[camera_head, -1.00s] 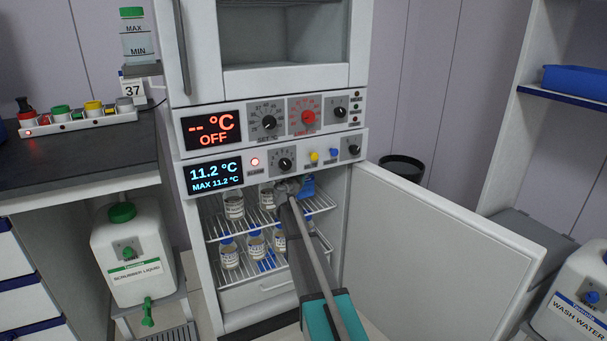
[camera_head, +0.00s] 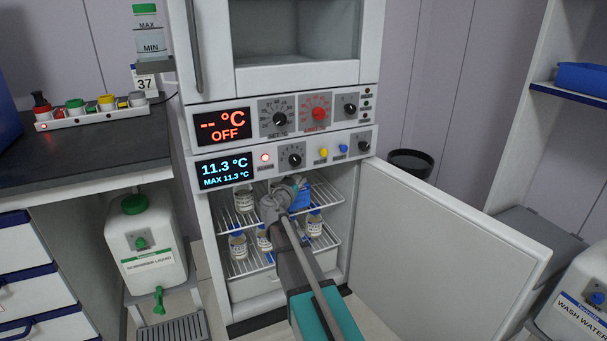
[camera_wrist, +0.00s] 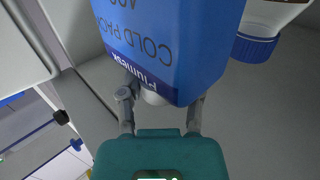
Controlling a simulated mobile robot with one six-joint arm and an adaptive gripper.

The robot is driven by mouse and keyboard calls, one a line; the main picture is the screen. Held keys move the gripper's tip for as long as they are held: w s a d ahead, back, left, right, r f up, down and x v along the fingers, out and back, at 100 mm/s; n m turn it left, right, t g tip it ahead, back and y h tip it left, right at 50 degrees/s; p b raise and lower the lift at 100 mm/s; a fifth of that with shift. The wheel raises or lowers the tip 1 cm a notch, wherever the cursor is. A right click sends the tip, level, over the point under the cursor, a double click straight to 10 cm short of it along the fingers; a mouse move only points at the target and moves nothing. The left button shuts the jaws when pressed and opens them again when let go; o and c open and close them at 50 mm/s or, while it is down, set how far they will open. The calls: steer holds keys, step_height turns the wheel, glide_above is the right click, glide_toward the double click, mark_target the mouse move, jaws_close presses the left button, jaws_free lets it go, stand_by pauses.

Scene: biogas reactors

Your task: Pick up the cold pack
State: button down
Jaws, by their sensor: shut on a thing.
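The cold pack (camera_wrist: 170,45) is a blue block with its label upside down in the wrist view, where it fills the upper middle. In the head view its blue side (camera_head: 304,190) shows on the fridge's upper shelf level, partly hidden behind my wrist. My gripper (camera_wrist: 165,98) is shut on the cold pack, with a finger towards each side of its near end. In the head view my gripper (camera_head: 292,187) reaches into the open fridge. The fingertips are hidden there, and I cannot tell whether the pack touches the shelf.
The fridge door (camera_head: 445,240) stands open to the right. Bottles stand on both wire shelves (camera_head: 240,268), and one blue-capped bottle (camera_wrist: 255,45) is close beside the pack in the wrist view. A display (camera_head: 225,170) reads 11.3 °C above the opening.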

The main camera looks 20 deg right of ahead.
steer(key=shift+v, duration=1.4)
